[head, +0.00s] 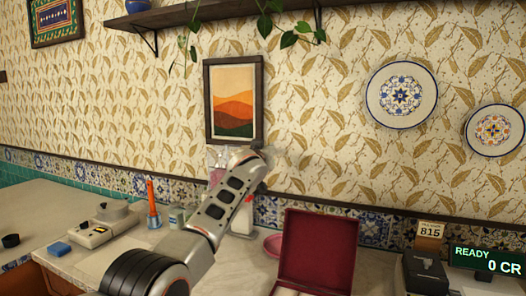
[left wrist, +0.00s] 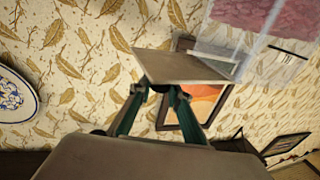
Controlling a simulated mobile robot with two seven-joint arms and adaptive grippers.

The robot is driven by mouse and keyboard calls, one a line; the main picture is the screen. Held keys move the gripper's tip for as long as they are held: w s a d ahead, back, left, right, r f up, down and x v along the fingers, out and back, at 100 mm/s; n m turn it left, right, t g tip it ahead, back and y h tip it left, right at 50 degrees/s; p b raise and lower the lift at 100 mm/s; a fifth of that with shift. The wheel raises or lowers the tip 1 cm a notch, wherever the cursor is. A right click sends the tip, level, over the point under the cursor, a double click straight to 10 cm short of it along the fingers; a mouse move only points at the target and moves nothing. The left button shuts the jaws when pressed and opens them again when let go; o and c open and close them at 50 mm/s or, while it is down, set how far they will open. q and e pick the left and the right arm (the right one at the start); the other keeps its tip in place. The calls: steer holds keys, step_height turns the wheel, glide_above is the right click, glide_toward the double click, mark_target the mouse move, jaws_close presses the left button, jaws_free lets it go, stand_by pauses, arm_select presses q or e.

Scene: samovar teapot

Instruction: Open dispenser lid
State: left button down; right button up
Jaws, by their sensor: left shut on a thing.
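The dispenser (head: 241,222) stands on the counter against the tiled wall, its white lower part partly hidden behind my left arm. Its clear container with pink contents (left wrist: 255,18) shows at the upper right in the left wrist view. A clear panel (left wrist: 220,52), apparently the dispenser lid, is by the tip of my left gripper's far finger. My left gripper (left wrist: 190,105) is at the dispenser's top and shut on what seems to be this lid; the contact is largely hidden. In the head view the wrist hides the fingertips. My right gripper is not in view.
An open dark red box (head: 318,250) stands right of the dispenser, with a pink dish (head: 273,244) beside it. A scale (head: 103,223) and an orange stick in a holder (head: 152,202) stand left. A framed picture (head: 233,98) hangs behind; a shelf (head: 180,14) is above.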

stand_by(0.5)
arm_select(q)
steer(key=c, duration=1.9)
jaws_free()
